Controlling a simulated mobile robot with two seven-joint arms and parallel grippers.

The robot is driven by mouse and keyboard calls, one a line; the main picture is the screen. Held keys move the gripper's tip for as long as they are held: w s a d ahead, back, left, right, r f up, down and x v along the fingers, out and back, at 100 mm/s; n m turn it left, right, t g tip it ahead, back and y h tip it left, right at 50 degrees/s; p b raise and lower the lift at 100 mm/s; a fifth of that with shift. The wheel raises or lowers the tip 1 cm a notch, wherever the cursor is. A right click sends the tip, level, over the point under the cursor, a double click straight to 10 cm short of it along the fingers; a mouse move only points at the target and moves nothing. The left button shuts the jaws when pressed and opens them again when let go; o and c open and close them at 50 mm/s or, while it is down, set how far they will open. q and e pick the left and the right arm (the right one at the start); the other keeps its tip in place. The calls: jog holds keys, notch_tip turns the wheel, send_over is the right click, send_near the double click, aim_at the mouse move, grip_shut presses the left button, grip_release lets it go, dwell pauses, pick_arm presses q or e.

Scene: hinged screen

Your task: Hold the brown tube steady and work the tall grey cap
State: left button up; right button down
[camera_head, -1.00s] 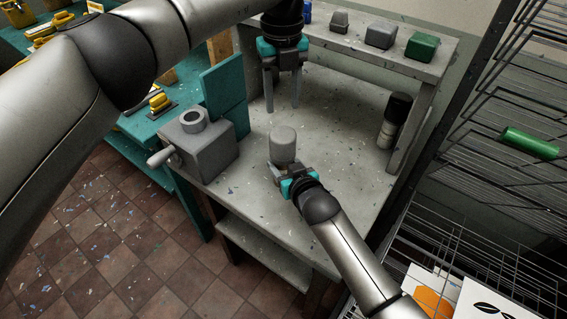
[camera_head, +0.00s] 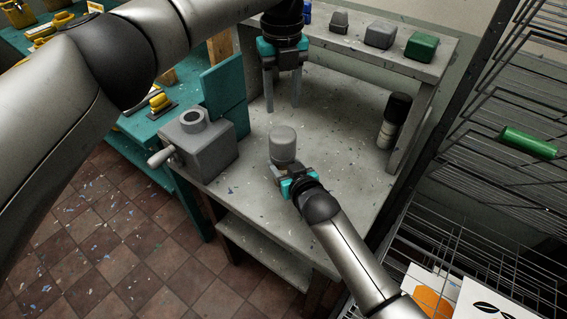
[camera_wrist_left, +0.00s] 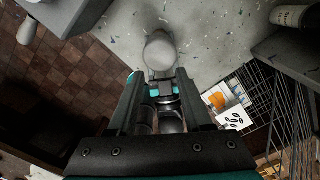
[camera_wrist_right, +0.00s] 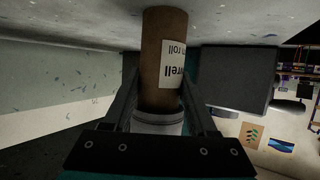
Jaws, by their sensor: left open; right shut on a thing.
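The tall grey cap (camera_head: 283,145) stands upright on the bench in the head view, on top of the brown tube. The right wrist view, upside down, shows the brown tube (camera_wrist_right: 162,50) with a white printed label and the pale grey cap (camera_wrist_right: 158,124) at its end. My right gripper (camera_head: 282,173) is shut on the tube from the side, just below the cap. My left gripper (camera_head: 283,104) points down, open and empty, apart from the cap and above it. The left wrist view shows the cap's rounded top (camera_wrist_left: 160,50) beyond the left fingers.
A grey box with a crank (camera_head: 207,150) stands left on the bench. A black-topped bottle (camera_head: 394,120) stands right, beside the raised shelf (camera_head: 340,45) bearing small blocks. A wire rack (camera_head: 510,120) is at the right. The bench (camera_head: 330,130) between is mostly clear.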

pick_arm(q)
jog(key=shift+o, duration=0.2)
pick_arm(e)
jog(key=shift+s+f, duration=0.1)
jog(key=shift+f, duration=0.2)
